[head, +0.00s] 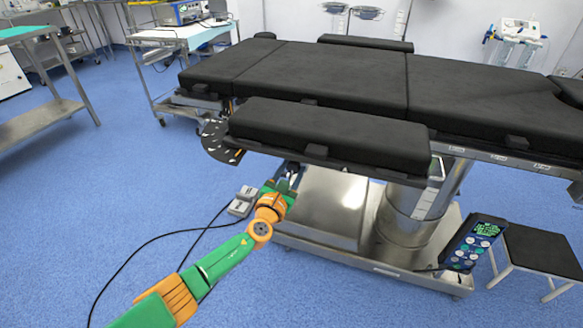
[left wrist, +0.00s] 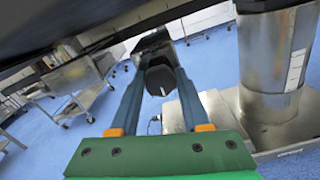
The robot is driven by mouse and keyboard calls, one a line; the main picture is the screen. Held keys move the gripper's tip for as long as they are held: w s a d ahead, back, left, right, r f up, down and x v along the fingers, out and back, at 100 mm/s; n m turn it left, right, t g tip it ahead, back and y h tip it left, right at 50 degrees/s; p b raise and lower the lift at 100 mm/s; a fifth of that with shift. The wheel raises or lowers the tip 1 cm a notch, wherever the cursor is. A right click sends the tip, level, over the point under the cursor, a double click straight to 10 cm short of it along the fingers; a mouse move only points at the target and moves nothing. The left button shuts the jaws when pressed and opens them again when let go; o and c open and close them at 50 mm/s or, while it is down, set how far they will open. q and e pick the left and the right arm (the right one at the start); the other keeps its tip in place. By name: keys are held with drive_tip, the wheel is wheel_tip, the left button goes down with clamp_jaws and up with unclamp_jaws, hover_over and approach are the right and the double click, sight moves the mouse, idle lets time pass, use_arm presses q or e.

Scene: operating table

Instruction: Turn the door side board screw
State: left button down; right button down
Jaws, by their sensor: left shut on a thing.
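The side board (head: 330,132) is a long black padded board along the near edge of the operating table (head: 320,75). My left gripper (head: 290,172) reaches up under the side board's lower edge, towards its left half. In the left wrist view its two blue-grey fingers (left wrist: 160,75) are closed on the side board screw (left wrist: 158,82), a dark knob beneath the board. In the head view the screw is hidden behind the gripper and the board. My right gripper is in neither view.
The metal table base and column (head: 408,212) stand right of my left arm. A hand control with a lit display (head: 473,245) hangs at the right near a black step stool (head: 543,250). A grey foot pedal (head: 242,201) and its cable lie on the blue floor.

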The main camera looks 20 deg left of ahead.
use_arm(q)
drive_tip(key=m, duration=0.2)
drive_tip(key=shift+m+p, duration=0.3)
drive_tip(key=shift+p, duration=0.05)
drive_tip(key=shift+m, duration=0.3)
drive_tip(key=shift+f+m, duration=0.1)
drive_tip(key=shift+m, duration=0.2)
drive_tip(key=shift+c, duration=1.8)
unclamp_jaws()
